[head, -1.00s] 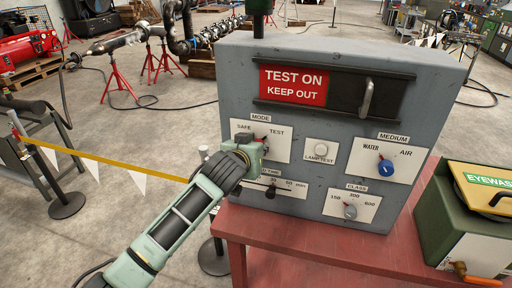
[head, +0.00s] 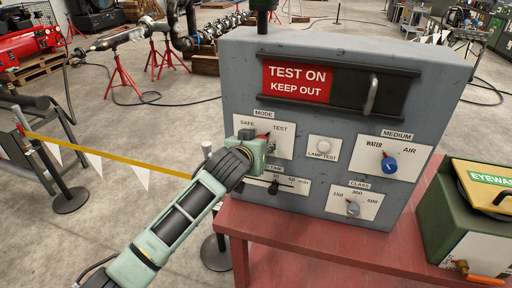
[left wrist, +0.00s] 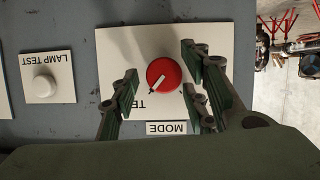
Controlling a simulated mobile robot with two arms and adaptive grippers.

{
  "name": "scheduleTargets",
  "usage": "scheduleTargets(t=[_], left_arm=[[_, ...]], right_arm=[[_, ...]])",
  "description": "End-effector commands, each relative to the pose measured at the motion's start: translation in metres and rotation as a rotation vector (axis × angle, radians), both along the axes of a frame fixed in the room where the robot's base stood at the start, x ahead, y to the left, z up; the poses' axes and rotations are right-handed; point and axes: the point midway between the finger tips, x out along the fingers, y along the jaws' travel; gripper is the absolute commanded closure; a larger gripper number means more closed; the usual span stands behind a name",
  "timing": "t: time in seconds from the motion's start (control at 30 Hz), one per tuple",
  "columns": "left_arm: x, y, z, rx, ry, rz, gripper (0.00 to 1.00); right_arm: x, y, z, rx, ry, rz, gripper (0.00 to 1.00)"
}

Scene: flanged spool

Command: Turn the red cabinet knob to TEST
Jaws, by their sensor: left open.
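The red knob (left wrist: 163,75) sits on the white MODE plate (left wrist: 112,50) of the grey cabinet. In the left wrist view the plate is upside down. The knob's white pointer mark slants to the lower left, towards the partly hidden TEST label (left wrist: 144,105). My left gripper (left wrist: 160,78) is open, with one finger on each side of the knob and a visible gap on both sides. The SAFE label (head: 246,123) shows in the head view, where my left gripper (head: 256,150) covers most of the knob. My right gripper is not in view.
The cabinet (head: 235,80) stands on a red table (head: 300,240). Beside the MODE plate are a white lamp test button (head: 323,146), a blue MEDIUM knob (head: 389,163) and a grey CLASS knob (head: 352,208). A slider (head: 274,187) lies just below my gripper. A green eyewash case (head: 465,215) is at right.

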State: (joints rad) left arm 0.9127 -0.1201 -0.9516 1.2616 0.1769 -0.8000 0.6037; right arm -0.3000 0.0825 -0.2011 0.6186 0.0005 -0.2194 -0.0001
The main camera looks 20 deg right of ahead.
Motion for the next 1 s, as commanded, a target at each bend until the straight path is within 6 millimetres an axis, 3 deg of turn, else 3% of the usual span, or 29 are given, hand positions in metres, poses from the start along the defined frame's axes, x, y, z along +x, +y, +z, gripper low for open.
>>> scheduleTargets(t=[0.63,1.0], left_arm=[[-0.075,0.052,0.038,-0.002,-0.003,-0.002,0.59],[-0.088,0.062,0.045,0.000,-0.001,-0.001,0.59]], right_arm=[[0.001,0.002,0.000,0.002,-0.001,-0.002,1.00],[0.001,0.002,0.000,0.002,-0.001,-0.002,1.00]])
